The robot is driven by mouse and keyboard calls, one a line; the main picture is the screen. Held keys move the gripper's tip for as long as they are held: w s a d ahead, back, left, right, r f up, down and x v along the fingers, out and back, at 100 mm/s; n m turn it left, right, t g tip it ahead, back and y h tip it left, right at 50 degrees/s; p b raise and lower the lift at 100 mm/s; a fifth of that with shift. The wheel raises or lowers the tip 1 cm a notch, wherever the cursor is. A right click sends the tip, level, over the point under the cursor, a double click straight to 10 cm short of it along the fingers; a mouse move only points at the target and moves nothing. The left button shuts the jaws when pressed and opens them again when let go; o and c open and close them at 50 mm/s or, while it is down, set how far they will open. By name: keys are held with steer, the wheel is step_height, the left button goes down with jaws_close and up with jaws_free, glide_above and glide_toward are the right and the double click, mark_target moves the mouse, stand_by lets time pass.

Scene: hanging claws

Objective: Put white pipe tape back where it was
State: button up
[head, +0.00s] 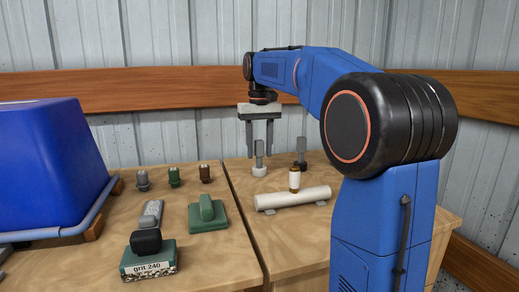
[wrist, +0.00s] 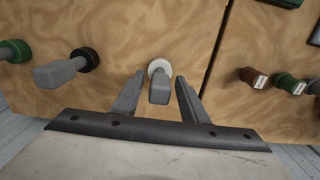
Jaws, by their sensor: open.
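What looks like the white pipe tape stands upright on the right-hand wooden table, a round white base (head: 259,171) with a flat grey handle (head: 259,152). In the wrist view its white rim (wrist: 159,66) and grey handle (wrist: 160,90) show between the fingers. My gripper (head: 260,152) is open and points down over it, one finger on each side of the handle. In the wrist view gaps show between the handle and both fingers (wrist: 156,97). Nothing is held.
A similar black-based piece (head: 300,164) stands to the right; a green-based one (wrist: 14,50) lies beyond it. A green block (head: 207,215) and blue bin (head: 50,165) are left.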

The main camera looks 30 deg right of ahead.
step_height(320, 180, up, 12)
steer(key=shift+r, duration=0.1)
stand_by(0.5)
stand_by(0.4)
